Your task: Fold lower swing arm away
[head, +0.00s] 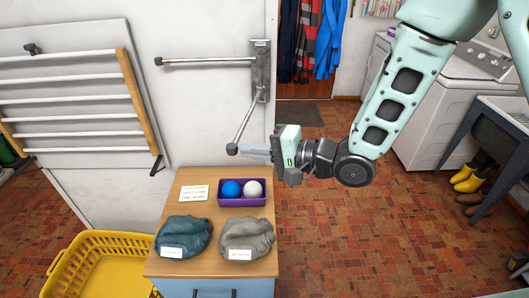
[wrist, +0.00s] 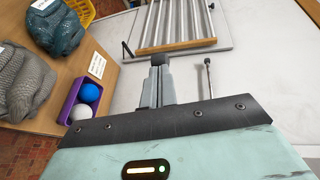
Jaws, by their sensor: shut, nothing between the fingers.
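The wall bracket (head: 260,72) carries two metal swing arms with dark end knobs. The upper swing arm (head: 208,61) points left, nearly level. The lower swing arm (head: 244,124) slants down and left, its knob (head: 232,148) above the cabinet. My gripper (head: 250,154) is shut and empty, pointing left, with its tips close to that knob in the head view; I cannot tell whether they touch. In the wrist view my gripper's fingers (wrist: 158,62) are together. A rod with a dark tip (wrist: 208,75) shows to their right; I cannot tell which arm it is.
Below, a wooden-topped cabinet (head: 205,282) holds a purple tray (head: 242,204) with a blue and a white ball, a label card and two wrapped bundles. A folding drying rack (head: 75,90) is on the wall at left. A yellow basket (head: 100,240) stands on the floor.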

